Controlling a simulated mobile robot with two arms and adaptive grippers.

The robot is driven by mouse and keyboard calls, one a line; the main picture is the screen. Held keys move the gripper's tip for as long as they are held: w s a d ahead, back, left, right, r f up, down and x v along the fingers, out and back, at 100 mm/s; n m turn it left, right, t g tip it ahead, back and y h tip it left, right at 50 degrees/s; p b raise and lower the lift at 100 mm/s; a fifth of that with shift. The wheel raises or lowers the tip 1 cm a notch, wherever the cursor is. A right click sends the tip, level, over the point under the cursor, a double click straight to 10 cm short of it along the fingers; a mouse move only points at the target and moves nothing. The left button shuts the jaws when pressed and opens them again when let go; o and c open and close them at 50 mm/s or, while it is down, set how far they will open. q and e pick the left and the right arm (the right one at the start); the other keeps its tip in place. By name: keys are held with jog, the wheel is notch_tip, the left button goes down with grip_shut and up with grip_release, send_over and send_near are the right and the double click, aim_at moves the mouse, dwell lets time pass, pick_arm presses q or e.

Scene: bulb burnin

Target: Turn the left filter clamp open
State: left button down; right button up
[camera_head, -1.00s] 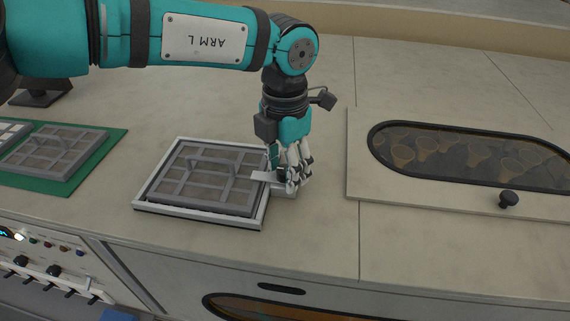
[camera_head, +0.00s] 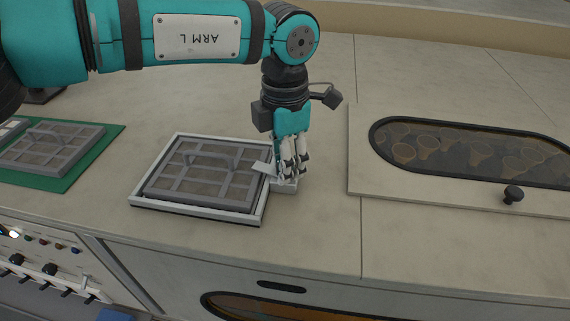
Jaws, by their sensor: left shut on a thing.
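A grey gridded filter (camera_head: 205,172) with a raised handle lies in a white frame (camera_head: 147,203) set in the counter. A pale filter clamp (camera_head: 262,168) sits at the frame's right edge. Its flat tab points left and slightly away, and its tip still reaches the frame's right edge. My left gripper (camera_head: 287,178) points down over the clamp's base and is shut on the clamp. The fingers hide the clamp's knob. My right gripper is out of view.
Another gridded filter (camera_head: 50,147) lies on a green mat (camera_head: 72,178) at the left. A hatch with a dark window (camera_head: 470,152) and black knob (camera_head: 513,194) is at the right. A control panel with switches (camera_head: 45,262) is at the lower left. The counter behind the frame is clear.

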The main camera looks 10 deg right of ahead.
pick_arm(q)
jog(key=m+b, duration=0.1)
jog(key=m, duration=0.2)
jog(key=shift+f+m, duration=0.1)
jog(key=shift+m, duration=0.3)
jog(key=m+b, duration=0.1)
jog(key=m, duration=0.2)
jog(key=shift+m, duration=0.3)
jog(key=m, duration=0.3)
jog(key=shift+m, duration=0.3)
jog(key=shift+m+b, duration=0.3)
jog(key=shift+m, duration=1.7)
jog(key=c, duration=1)
grip_release()
jog(key=shift+r, duration=0.25)
